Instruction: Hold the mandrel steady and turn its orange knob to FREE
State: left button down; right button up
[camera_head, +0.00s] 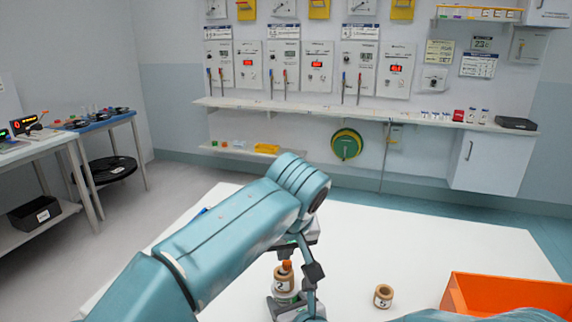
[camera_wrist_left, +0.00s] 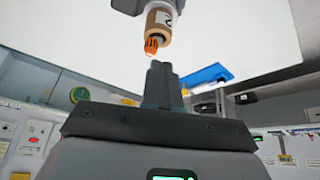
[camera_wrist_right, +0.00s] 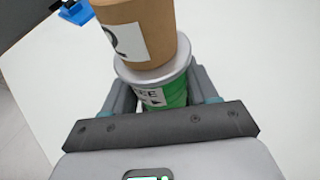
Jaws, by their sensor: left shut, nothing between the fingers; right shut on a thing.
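The mandrel stands on the white table in the head view, with a green body (camera_wrist_right: 175,94) and grey flange in the right wrist view. A brown roll (camera_head: 283,284) marked 2 sits on it, and the orange knob (camera_head: 286,266) tops it. The knob also shows in the left wrist view (camera_wrist_left: 152,45). My right gripper (camera_wrist_right: 160,92) is shut around the green body, beside a label that partly reads "FREE" with an arrow. My left gripper (camera_wrist_left: 160,68) is shut and empty, its fingertips close to the knob but apart from it.
Another brown roll (camera_head: 383,296) stands on the white table (camera_head: 420,250), right of the mandrel. An orange crate (camera_head: 505,290) is at the right edge. A blue item (camera_wrist_left: 205,76) lies on the table. The table's middle is clear.

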aim_at(287, 270)
pick_arm(q)
jog(key=shift+r, duration=0.7)
jog(key=shift+f+m+g+h, duration=0.15)
jog(key=shift+f+m+h, duration=0.65)
jog(key=shift+f+m, duration=0.65)
jog(key=shift+f+m+g+h, duration=0.15)
jog(key=shift+f+m+h, duration=0.65)
jog(key=shift+f+m, duration=0.65)
jog(key=shift+w+a, duration=0.1)
jog(key=shift+w, duration=0.55)
jog(key=shift+w+a+f, duration=0.15)
jog(key=shift+w+a, duration=0.05)
jog(key=shift+a, duration=0.55)
